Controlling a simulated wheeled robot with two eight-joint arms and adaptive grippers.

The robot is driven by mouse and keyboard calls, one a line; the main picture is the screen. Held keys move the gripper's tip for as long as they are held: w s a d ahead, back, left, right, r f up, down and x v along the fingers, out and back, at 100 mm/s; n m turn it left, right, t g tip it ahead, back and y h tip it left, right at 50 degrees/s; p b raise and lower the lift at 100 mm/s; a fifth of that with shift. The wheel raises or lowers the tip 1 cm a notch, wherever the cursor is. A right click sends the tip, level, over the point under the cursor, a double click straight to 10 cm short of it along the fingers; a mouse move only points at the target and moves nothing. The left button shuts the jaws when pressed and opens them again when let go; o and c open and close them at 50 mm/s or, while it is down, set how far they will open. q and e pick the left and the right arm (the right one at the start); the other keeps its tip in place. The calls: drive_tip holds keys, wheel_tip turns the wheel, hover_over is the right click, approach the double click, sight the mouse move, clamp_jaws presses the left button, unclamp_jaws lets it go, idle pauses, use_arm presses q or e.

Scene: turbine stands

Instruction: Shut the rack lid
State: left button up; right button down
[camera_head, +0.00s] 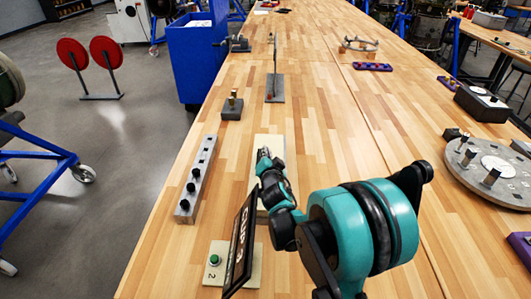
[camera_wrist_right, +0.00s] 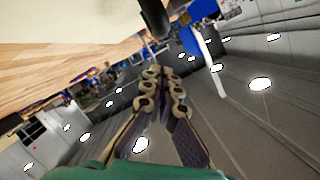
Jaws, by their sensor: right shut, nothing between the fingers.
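My right gripper (camera_head: 265,155) is over a pale beige plate or block (camera_head: 268,143) on the wooden table. Its arm covers much of that block. In the right wrist view the fingers (camera_wrist_right: 164,78) are together with nothing between them. A dark panel with light lettering (camera_head: 238,246) stands steeply tilted beside a beige base (camera_head: 220,248) with a green button and a "2". I cannot tell for certain which part is the rack lid. In the right wrist view a beige surface (camera_wrist_right: 60,18) fills the upper left. My left gripper is not in view.
A grey bar with several black knobs (camera_head: 197,178) lies left of the block. A small metal block (camera_head: 233,108) and an upright plate on a grey base (camera_head: 275,88) stand beyond. A round metal fixture (camera_head: 495,170) is at right. Open table lies between.

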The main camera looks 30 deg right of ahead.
idle(0.6)
drive_tip(key=shift+r, duration=0.25)
drive_tip(key=s+a+r+p, duration=0.4)
drive_tip(key=s+r+p, duration=0.1)
drive_tip(key=s, duration=0.4)
drive_tip(key=shift+r, duration=0.35)
drive_tip(key=shift+a, duration=0.1)
